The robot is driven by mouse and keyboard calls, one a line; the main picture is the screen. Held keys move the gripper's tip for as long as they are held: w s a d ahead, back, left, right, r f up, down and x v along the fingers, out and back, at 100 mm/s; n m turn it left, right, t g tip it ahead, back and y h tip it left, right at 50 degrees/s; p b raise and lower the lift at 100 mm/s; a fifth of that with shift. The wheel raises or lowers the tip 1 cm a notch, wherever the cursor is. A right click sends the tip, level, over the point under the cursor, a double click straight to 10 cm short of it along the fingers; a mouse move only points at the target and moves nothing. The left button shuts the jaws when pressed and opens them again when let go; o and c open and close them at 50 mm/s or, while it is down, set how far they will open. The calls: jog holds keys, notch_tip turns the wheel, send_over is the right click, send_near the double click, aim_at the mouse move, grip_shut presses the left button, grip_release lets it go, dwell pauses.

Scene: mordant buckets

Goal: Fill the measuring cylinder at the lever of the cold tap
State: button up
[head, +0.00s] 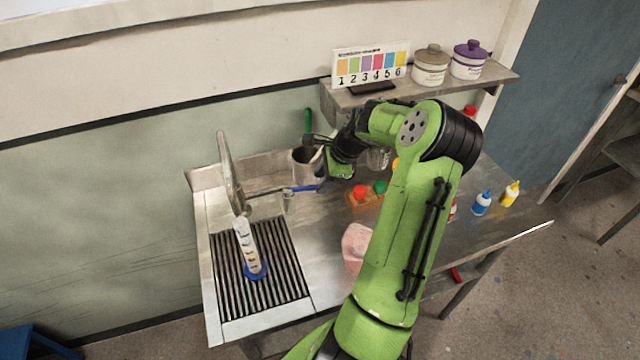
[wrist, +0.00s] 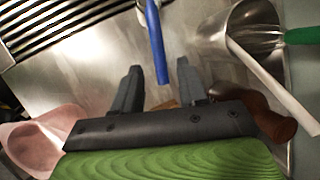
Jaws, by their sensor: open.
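The clear measuring cylinder (head: 247,245) with a blue base stands upright on the slatted drain grate, under the tall grey tap (head: 230,175). Its water level is too small to tell, and I see no clear stream. The blue lever (head: 300,188) sticks out to the right of the tap. In the wrist view the blue lever (wrist: 156,45) points toward my gripper, its end appearing between the two fingers. My gripper (wrist: 157,80) is open and holds nothing. In the head view my gripper (head: 330,163) is partly hidden by my wrist, above and right of the lever.
A metal pot (head: 305,168) with a green-handled tool and a pale stick stands behind the lever. A pink container (head: 356,242) and red and green caps on a wooden block (head: 365,203) stand to the right. The drain grate (head: 228,290) is otherwise clear.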

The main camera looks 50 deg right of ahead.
jog(key=shift+x, duration=0.9)
grip_shut()
jog(key=shift+r, duration=0.1)
